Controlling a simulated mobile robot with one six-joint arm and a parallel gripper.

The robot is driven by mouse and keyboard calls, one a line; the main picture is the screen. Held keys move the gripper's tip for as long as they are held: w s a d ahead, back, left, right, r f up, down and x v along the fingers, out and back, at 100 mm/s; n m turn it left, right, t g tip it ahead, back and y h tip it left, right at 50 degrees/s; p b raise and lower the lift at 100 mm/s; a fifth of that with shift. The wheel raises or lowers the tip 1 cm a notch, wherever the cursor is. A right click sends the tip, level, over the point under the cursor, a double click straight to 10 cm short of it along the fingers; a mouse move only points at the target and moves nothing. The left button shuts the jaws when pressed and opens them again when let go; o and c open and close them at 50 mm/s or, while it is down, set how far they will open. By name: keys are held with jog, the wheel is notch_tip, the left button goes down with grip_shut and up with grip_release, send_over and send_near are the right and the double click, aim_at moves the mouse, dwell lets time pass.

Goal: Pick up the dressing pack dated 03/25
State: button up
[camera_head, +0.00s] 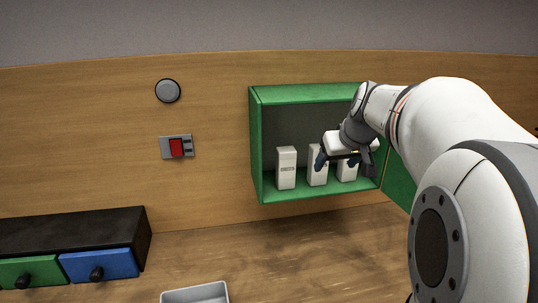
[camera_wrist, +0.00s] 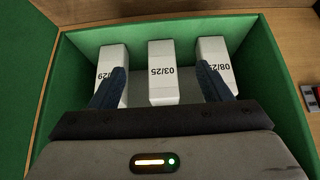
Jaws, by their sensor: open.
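Three white dressing packs stand upright in a row inside an open green cabinet (camera_head: 257,143). The middle pack (camera_wrist: 162,75) reads 03/25 in the wrist view; in the head view it is the middle one (camera_head: 316,170), partly hidden by my gripper. The wrist view's left pack (camera_wrist: 112,62) shows only "/29", its label partly covered by a finger. The right pack (camera_wrist: 215,55) seems to read 08/25, partly covered by the other finger. My gripper (camera_wrist: 163,72) is open and empty, its fingers spread to either side of the middle pack's line. I cannot tell whether the fingertips reach beside it.
A wall panel with a red switch (camera_head: 176,147) is left of the cabinet. A grey tray (camera_head: 196,292) and a black drawer unit (camera_head: 75,230) stand below left. The wooden surface beneath the cabinet is clear.

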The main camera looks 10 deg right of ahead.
jog(key=w+f+p, duration=0.1)
jog(key=w, duration=0.2)
jog(key=w+f+p, duration=0.1)
jog(key=w, duration=0.3)
jog(key=w+f, duration=0.2)
jog(key=w, duration=0.2)
jog(key=shift+w+f+p, duration=0.1)
jog(key=shift+p, duration=0.3)
jog(key=shift+c, duration=0.4)
jog(key=c, duration=1)
jog(key=shift+a, duration=0.1)
